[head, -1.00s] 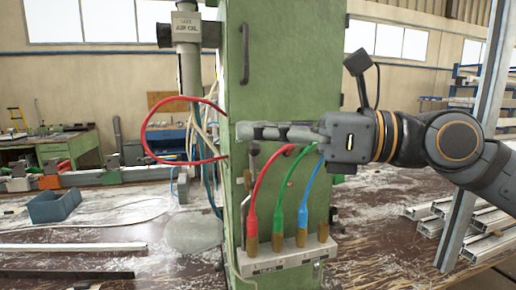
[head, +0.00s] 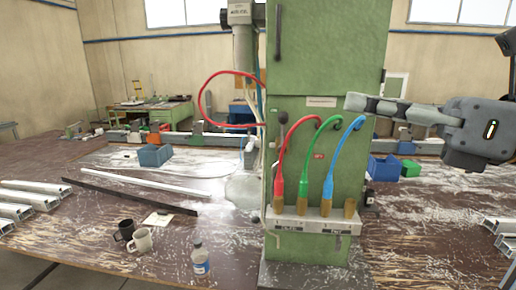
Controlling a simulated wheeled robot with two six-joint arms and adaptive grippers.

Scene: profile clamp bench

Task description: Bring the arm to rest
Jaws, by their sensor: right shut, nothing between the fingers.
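My right gripper (head: 352,102) comes in from the right edge, its fingers pointing left and closed together with nothing between them. Its tips overlap the right side of the green machine column (head: 330,60) in the head view; I cannot tell the gap in depth. Below and left of the fingers, a red hose (head: 281,160), a green hose (head: 308,155) and a blue hose (head: 334,155) curve down from the column face into a pale connector block (head: 310,222). The upper end of the blue hose is near the fingers. My left gripper is not in view.
A lever with a dark knob (head: 282,118) stands left of the red hose. A dark mug (head: 125,232), a light mug (head: 143,241) and a bottle (head: 200,258) stand on the bench at front left. Metal profiles lie at both sides. A blue bin (head: 383,168) sits behind, below the gripper.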

